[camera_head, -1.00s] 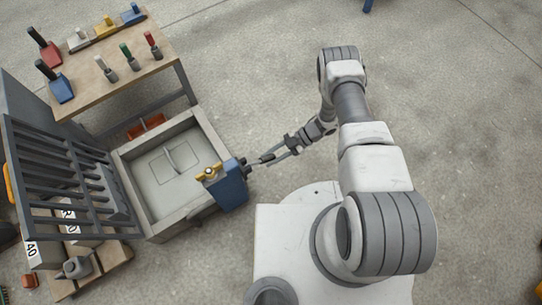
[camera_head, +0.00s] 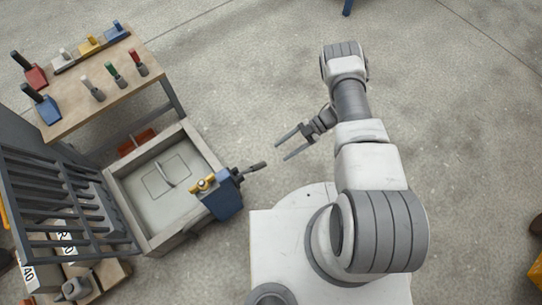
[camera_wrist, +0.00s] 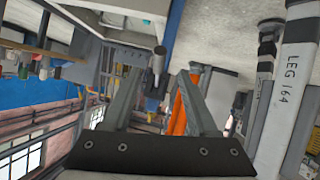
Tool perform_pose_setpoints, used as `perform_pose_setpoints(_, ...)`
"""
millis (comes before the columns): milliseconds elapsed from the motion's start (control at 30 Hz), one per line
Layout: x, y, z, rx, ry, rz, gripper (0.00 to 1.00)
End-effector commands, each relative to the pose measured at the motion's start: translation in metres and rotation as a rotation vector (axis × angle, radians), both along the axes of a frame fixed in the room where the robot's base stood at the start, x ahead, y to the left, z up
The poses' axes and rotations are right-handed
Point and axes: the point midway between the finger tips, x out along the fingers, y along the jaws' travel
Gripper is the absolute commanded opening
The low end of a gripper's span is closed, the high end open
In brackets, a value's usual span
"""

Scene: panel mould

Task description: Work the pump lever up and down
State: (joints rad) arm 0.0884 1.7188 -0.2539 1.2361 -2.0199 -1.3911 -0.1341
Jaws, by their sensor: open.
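The pump is a blue box (camera_head: 226,203) at the right corner of the grey mould. Its dark lever (camera_head: 253,167) sticks out from the top toward the right and ends in a thick grip. My gripper (camera_head: 280,149) is open and empty, a short gap to the right of and above the lever's end. In the wrist view my gripper's two fingers (camera_wrist: 155,88) are spread, and the round grip end of the lever (camera_wrist: 159,52) shows beyond them, apart from them.
The mould (camera_head: 190,235) is a shallow tray with a barred grid (camera_head: 60,195) standing at its left. A wooden table (camera_head: 110,85) with several handled tools stands behind. A yellow valve (camera_head: 205,184) sits beside the pump. Floor to the right of the pump is clear.

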Motion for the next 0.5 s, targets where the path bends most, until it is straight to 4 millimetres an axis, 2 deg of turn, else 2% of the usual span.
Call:
perform_pose_setpoints(33, 0.005, -0.011, 0.008, -0.001, -0.003, -0.003, 0.59)
perform_pose_setpoints(200, 0.016, -0.037, 0.021, -0.001, -0.001, -0.001, 0.59)
perform_pose_setpoints(500, 0.023, -0.054, 0.031, 0.0, 0.001, 0.0, 0.59)
